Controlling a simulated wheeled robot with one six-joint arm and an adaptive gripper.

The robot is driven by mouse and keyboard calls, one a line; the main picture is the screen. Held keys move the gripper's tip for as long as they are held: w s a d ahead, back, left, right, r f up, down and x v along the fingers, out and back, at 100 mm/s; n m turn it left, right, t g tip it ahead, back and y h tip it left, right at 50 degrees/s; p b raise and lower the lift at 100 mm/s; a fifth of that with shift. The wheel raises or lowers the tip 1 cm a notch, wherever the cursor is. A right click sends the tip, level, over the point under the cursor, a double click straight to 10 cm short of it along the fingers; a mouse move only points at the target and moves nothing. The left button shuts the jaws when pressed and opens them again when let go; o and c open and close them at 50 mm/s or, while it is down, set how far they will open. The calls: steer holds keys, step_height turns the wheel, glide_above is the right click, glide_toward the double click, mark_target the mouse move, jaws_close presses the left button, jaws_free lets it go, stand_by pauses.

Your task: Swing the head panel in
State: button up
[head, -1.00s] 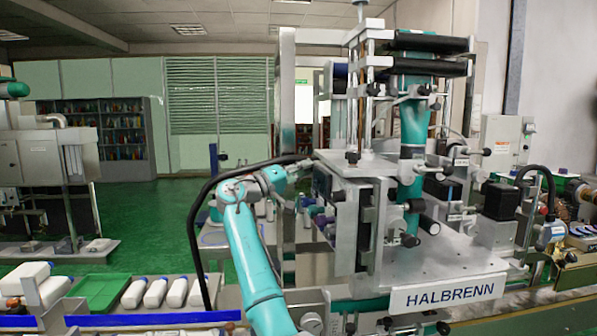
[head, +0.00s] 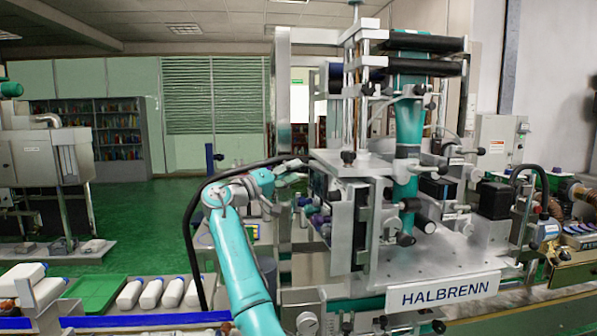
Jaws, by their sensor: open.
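The applicator head (head: 372,165) is a grey metal block on the HALBRENN machine, with a teal web running down its right side. An upright grey plate (head: 342,240) stands at its left front and looks like the head panel; its hinge and exact angle are hard to make out. My teal arm reaches up from the bottom, and my gripper (head: 297,166) is at the upper left side of the head, small in the picture. It is open, with nothing seen between its fingers. I cannot tell whether it touches the head or the plate.
A black hose (head: 190,235) arcs beside my arm to the head. White bottles (head: 150,293) and a green tray (head: 95,294) are at the lower left. A metal post (head: 283,120) stands behind my gripper.

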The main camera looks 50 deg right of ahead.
steer(key=v, duration=0.9)
steer(key=shift+w+a+f, duration=0.1)
steer(key=shift+a, duration=0.1)
steer(key=shift+c, duration=0.2)
